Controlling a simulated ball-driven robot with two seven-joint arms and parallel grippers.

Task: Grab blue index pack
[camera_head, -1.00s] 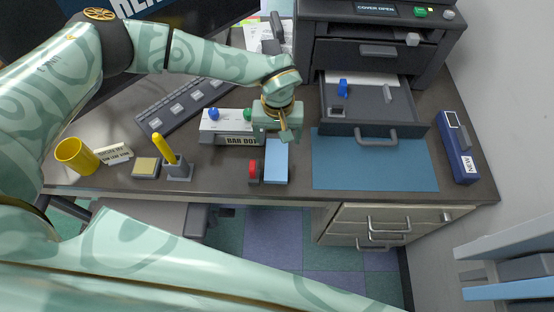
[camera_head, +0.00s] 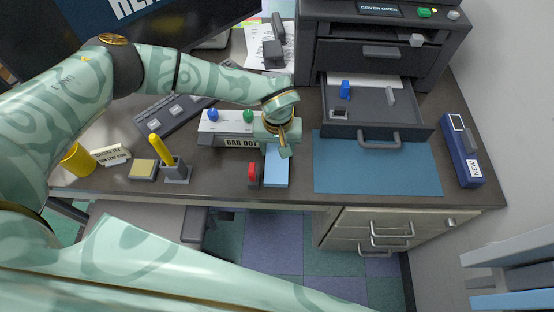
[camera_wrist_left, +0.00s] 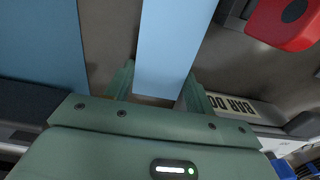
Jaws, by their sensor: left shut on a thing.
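The blue index pack (camera_head: 277,168) is a light blue flat block on the desk in the head view. My left gripper (camera_head: 283,147) is over its far end. In the left wrist view the pack (camera_wrist_left: 172,45) runs between the two green fingers of my left gripper (camera_wrist_left: 158,92), which is shut on it. The finger contact is partly hidden in the head view. I cannot tell whether the pack is lifted off the desk. My right gripper is not in view.
A red object (camera_head: 252,174) stands just left of the pack. A blue mat (camera_head: 375,165) lies to its right, below an open printer drawer (camera_head: 372,128). A white box (camera_head: 225,121) with blue and green knobs is close to the gripper. A pen holder (camera_head: 177,172) stands further left.

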